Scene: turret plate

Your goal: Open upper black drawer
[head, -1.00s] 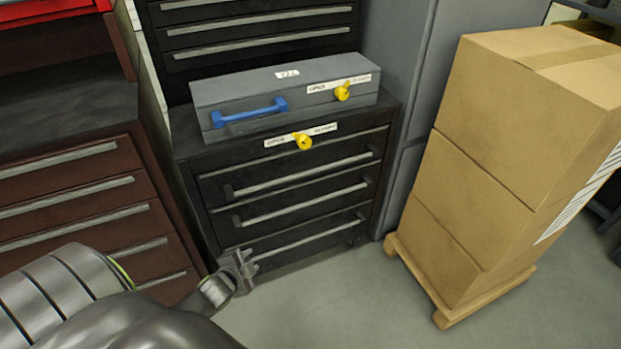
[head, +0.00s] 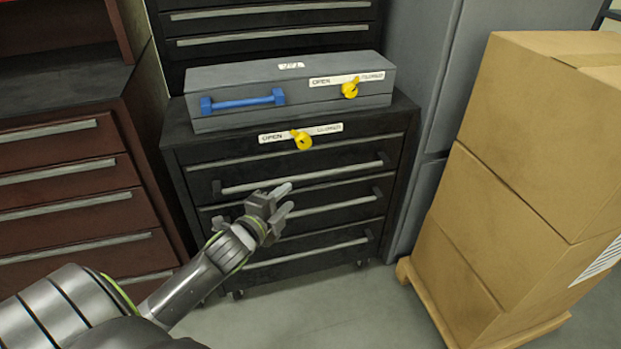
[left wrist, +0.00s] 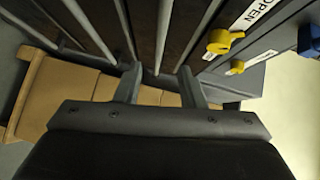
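The black drawer cabinet (head: 186,150) stands in the middle of the head view. Its upper drawer has a long grey handle (head: 325,175), with more handles below. A yellow knob (head: 301,139) sits above the drawers, between OPEN and CLOSED labels; it also shows in the left wrist view (left wrist: 222,41). My left gripper (head: 287,198) is open and empty in front of the cabinet, just below the upper handle in the picture. In the left wrist view, a grey bar (left wrist: 165,30) runs between the two spread fingers (left wrist: 160,88), apparently ahead of them. My right gripper is out of view.
A grey case (head: 240,75) with a blue handle (head: 243,101) and another yellow knob (head: 350,90) lies on the cabinet. A brown drawer cabinet (head: 70,185) stands left. Stacked cardboard boxes (head: 530,150) on a wooden pallet (head: 430,305) stand right. Floor (head: 330,310) is clear in front.

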